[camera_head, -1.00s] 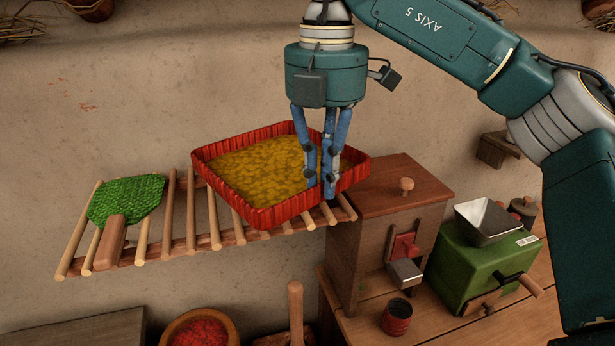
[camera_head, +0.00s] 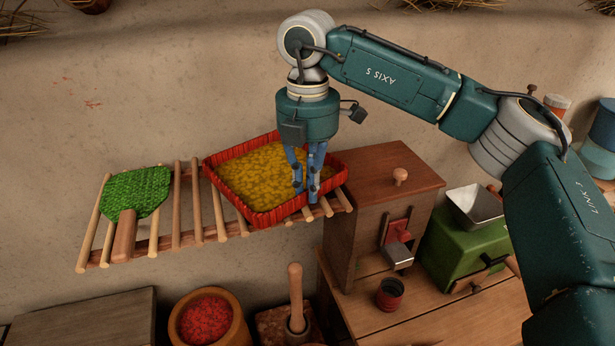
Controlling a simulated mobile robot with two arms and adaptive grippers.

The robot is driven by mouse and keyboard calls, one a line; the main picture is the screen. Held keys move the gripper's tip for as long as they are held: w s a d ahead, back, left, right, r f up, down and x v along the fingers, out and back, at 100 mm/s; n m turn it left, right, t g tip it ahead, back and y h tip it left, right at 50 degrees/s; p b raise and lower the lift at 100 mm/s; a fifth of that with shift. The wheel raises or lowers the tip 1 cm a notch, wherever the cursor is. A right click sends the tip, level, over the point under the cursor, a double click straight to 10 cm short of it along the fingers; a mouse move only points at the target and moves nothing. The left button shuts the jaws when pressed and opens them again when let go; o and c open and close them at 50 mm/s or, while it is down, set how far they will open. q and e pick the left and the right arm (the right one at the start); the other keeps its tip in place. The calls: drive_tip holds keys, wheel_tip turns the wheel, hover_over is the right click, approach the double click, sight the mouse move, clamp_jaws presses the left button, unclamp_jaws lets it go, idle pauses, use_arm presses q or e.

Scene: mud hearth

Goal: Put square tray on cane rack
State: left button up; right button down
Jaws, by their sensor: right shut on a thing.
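The square tray (camera_head: 278,215) has red ribbed walls and a yellow grainy filling. It is at the right part of the cane rack (camera_head: 205,236), a row of wooden rods fixed to the wall. It appears to rest on the rods, slightly tilted in the picture; I cannot see its underside. My right gripper (camera_head: 307,193) points down at the tray's front right side. Its blue fingers are shut on the tray's near wall. My left gripper is not in view.
A green woven fan (camera_head: 137,196) with a wooden handle lies on the rack's left part. A wooden box with a knob (camera_head: 385,190) stands close to the rack's right end. Below are a bowl of red bits (camera_head: 205,322), a mortar with pestle (camera_head: 296,300) and a red cup (camera_head: 390,294).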

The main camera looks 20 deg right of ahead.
drive_tip(key=shift+f, duration=0.15)
drive_tip(key=shift+f+b, duration=0.15)
drive_tip(key=shift+b, duration=0.2)
drive_tip(key=c, duration=1.8)
unclamp_jaws()
drive_tip(key=shift+r, duration=0.2)
drive_tip(key=shift+r, duration=0.2)
wheel_tip(320, 180, up, 4)
drive_tip(key=shift+r+b, duration=0.2)
drive_tip(key=shift+b, duration=0.5)
wheel_tip(320, 180, up, 7)
drive_tip(key=shift+r, duration=0.15)
